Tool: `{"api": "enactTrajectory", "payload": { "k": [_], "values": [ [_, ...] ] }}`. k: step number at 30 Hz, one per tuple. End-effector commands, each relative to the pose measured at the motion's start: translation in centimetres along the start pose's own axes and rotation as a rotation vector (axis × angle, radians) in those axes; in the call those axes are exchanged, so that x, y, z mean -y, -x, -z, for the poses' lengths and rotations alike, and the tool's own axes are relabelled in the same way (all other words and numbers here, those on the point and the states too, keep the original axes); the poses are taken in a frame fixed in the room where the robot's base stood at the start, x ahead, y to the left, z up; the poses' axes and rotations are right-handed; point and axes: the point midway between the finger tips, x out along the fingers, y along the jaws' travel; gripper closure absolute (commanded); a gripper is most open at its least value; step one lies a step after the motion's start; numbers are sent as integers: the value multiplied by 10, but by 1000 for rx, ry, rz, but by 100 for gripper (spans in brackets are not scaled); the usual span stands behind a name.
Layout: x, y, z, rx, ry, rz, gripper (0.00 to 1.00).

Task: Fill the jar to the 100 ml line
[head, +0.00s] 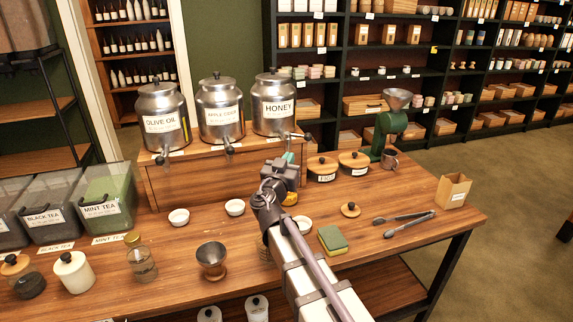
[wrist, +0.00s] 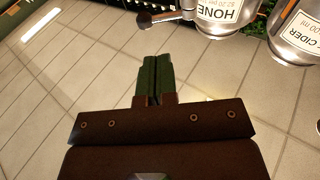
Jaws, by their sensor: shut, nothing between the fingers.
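A clear glass jar (head: 142,262) with a gold-coloured top stands upright at the table's front left; its level and line are too small to read. Three steel dispensers stand on a wooden riser: olive oil (head: 163,120), apple cider (head: 220,108) and honey (head: 273,104). My gripper (head: 289,157) is in front of the riser, below and right of the honey dispenser. In the wrist view its green fingers (wrist: 153,80) are together and empty. A dark round knob on a lever (wrist: 146,20) shows beyond the fingertips, beside the honey dispenser (wrist: 218,14).
Small white bowls (head: 235,207), a metal cup (head: 212,258), a sponge (head: 332,239), tongs (head: 405,222) and lidded pots (head: 354,163) stand around the arm. Tea bins (head: 107,203) are at left, a green grinder (head: 390,130) at right. An orange item (head: 290,199) is partly hidden beneath my gripper.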

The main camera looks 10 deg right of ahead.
Motion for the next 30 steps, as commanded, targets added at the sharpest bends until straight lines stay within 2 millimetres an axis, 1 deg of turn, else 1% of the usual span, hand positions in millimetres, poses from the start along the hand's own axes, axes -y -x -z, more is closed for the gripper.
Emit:
{"api": "enactTrajectory", "payload": {
  "k": [1,6,9,12,15,18,26,30],
  "values": [
    [1,-15,2,0,0,-3,100],
    [1,-52,2,0,1,-3,100],
    [1,-70,1,0,0,-2,100],
    [0,-83,1,0,-1,-2,100],
    [0,-89,0,1,-1,-1,100],
    [0,-91,0,1,-1,-1,100],
    [0,-90,0,1,-1,0,100],
    [3,-88,0,0,-4,17,100]
  ]
}}
